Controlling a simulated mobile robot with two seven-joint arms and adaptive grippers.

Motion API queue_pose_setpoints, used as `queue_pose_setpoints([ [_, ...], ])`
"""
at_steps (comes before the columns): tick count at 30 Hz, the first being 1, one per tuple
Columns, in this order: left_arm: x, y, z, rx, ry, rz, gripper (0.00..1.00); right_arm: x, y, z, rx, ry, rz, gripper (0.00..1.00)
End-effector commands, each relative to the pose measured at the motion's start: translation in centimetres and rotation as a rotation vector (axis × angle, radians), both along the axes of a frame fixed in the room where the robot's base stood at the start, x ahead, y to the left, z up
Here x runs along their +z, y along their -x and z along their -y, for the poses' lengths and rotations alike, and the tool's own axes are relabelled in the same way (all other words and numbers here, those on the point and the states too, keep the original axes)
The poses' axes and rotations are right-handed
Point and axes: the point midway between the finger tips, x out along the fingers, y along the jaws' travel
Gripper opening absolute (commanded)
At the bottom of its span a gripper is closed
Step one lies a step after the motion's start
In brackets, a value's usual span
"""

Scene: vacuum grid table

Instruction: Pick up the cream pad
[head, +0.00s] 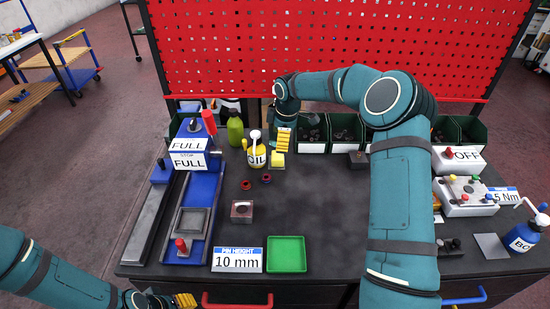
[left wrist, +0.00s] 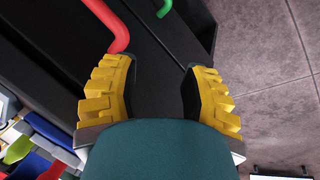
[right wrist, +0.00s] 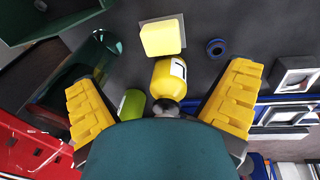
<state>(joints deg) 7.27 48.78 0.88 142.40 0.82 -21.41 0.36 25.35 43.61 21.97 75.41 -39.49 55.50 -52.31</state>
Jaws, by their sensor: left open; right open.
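A pale yellow, cream-like pad (head: 278,160) lies on a small grey plate towards the back of the dark table, just right of the yellow oil bottle (head: 256,154). In the right wrist view the pad (right wrist: 162,38) shows ahead of the open fingers, past the bottle. My right gripper (head: 284,142) is open, above and behind the pad, with its yellow fingers pointing down and partly in front of the bins. It does not touch the pad. My left gripper (head: 172,301) is open and empty at the table's front edge; its wrist view shows the red handle (left wrist: 108,25) nearby.
A green bottle (head: 235,128) stands left of the oil bottle. Dark green bins (head: 312,147) line the back below the red perforated board (head: 320,50). Two small rings lie left of the pad. A green tray (head: 287,254) is at the front; the table's middle is largely clear.

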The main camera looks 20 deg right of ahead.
Motion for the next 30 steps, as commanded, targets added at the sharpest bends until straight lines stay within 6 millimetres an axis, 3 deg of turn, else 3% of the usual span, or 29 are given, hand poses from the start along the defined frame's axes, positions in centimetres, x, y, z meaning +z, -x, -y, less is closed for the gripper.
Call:
queue_pose_setpoints([
  [1, -0.2, 0.0, 0.0, 0.0, 0.0, -0.001, 0.45, -1.3, -0.1, 0.0, -0.001, -0.002, -0.003, 1.0],
  [6, -0.3, 0.1, 0.0, -0.002, 0.001, -0.002, 0.45, -4.0, -0.7, -0.2, 0.0, -0.002, -0.001, 1.0],
  [14, -0.4, 0.1, 0.0, -0.002, 0.001, -0.003, 0.45, -5.7, -1.0, -0.3, -0.001, -0.002, 0.001, 1.0],
  [24, -0.7, 0.2, 0.0, -0.004, 0.001, -0.005, 0.45, -9.9, -1.8, -0.8, -0.003, -0.003, 0.0, 1.0],
  [30, -0.7, 0.2, 0.1, -0.004, 0.002, -0.006, 0.45, -10.3, -1.9, -0.8, -0.002, -0.002, 0.002, 1.0],
])
